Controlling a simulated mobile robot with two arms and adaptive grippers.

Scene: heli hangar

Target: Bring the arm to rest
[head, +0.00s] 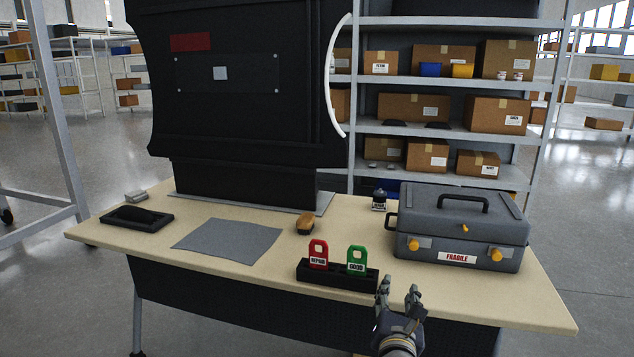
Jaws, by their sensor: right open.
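My right gripper (398,292) shows at the bottom, right of centre, by the front edge of the table (140,240). Its two fingers point up and away from me, and it is open with nothing between the fingers. A black holder (337,277) with a red REPAIR tag (318,254) and a green GOOD tag (356,260) stands just left of the fingertips. A grey FRAGILE case (459,230) stands on the table to the right of the gripper. My left gripper is not in view.
A large black panel (240,110) stands at the table's back. A grey mat (228,241), a brush (305,224), a black tray (137,217) and a small dark jar (379,200) lie on the table. Shelves (450,131) with boxes stand behind. The table's front right corner is clear.

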